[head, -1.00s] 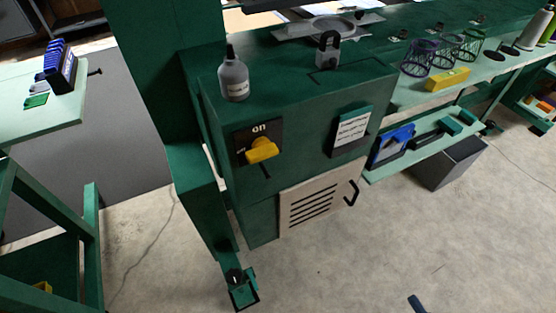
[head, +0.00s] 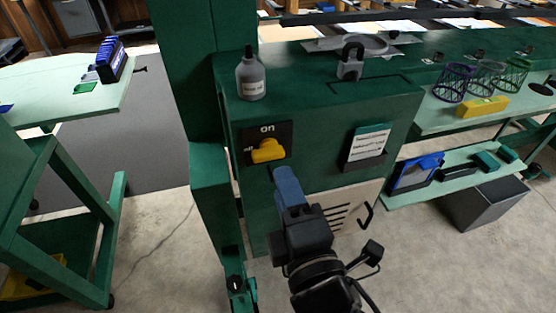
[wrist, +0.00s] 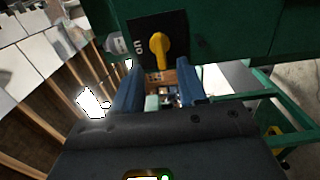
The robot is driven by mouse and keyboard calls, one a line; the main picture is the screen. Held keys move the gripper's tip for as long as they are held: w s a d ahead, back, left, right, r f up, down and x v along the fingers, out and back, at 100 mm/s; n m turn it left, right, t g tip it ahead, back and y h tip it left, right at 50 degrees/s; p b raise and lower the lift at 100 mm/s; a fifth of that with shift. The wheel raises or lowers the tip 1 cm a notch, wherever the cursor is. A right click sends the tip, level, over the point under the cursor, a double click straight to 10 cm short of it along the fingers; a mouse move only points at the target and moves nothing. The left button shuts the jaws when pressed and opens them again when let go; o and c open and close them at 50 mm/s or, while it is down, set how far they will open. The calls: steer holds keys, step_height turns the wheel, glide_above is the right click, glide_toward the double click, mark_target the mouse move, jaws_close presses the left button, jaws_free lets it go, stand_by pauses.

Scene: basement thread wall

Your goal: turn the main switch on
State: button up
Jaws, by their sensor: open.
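The main switch is a yellow knob (head: 268,151) on a black plate (head: 283,133) on the front of a green cabinet. "on" is printed at the top of the plate and "off" at its left, and the knob's handle lies toward the "off" side. My gripper (head: 284,173), with blue fingers, is just below and in front of the knob in the head view. In the wrist view my gripper (wrist: 159,70) is open and empty, with the knob (wrist: 158,48) beyond the fingertips, roughly centred between them. I see no contact.
A grey bottle (head: 250,78) and a padlock-like piece (head: 351,60) stand on the cabinet top. A label holder (head: 367,147) is right of the switch, above a vented panel (head: 370,190) with a black handle. A green post (head: 178,65) rises at left. Open floor lies in front.

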mark_target(273, 158)
steer(key=p+x, duration=0.1)
steer(key=x, duration=0.6)
steer(key=shift+w, duration=0.1)
steer(key=shift+c, duration=0.4)
steer(key=shift+f, duration=0.1)
steer(key=c, duration=0.6)
